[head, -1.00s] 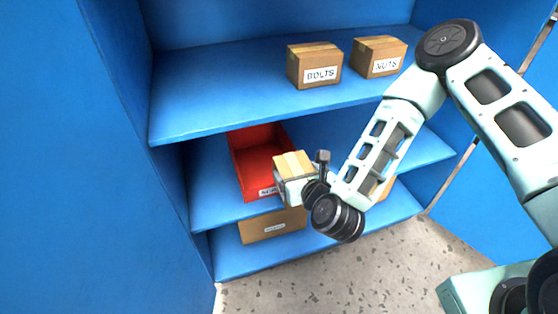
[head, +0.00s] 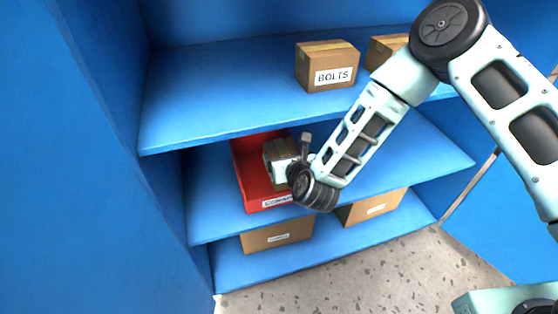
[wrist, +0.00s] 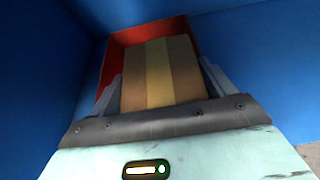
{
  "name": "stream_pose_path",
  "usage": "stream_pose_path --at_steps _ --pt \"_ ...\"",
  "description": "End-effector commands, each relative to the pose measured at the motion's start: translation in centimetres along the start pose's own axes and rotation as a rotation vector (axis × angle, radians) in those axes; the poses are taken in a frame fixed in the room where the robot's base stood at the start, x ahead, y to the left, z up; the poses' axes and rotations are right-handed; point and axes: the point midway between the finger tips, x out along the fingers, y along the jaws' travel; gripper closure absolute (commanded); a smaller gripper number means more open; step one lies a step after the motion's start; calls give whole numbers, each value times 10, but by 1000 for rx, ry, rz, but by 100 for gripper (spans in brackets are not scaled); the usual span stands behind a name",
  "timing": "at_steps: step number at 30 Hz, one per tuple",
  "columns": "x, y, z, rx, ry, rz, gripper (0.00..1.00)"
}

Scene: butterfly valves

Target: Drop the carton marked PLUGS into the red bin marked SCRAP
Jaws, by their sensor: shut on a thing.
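My gripper (head: 284,166) is shut on a brown carton (head: 277,149) with a lighter tape strip. The carton's label is not visible, so I cannot read a marking on it. The red bin (head: 242,166) stands on the middle shelf, its white front label partly hidden by my wrist. In the head view the held carton overlaps the right part of the bin. In the wrist view the carton (wrist: 160,75) sits between the two fingers, with the red bin (wrist: 120,45) beyond and around it. I cannot tell how far above the bin's floor the carton is.
A carton marked BOLTS (head: 327,70) and another carton (head: 385,50), partly behind my arm, stand on the upper shelf (head: 210,100). Two larger cartons, left (head: 277,236) and right (head: 372,207), sit on the bottom shelf. The middle shelf (head: 420,150) is clear at right.

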Motion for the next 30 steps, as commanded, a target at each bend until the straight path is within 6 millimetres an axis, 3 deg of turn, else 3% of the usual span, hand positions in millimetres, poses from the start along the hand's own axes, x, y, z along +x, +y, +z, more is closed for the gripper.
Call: stream_pose_path --at_steps 9,13,23,30 --pt "52 0 24 0 -7 -1 65" --pt "58 1 4 -1 -1 1 65" --pt "67 1 -16 0 -4 1 65" --pt "77 1 -42 -1 -3 0 65"
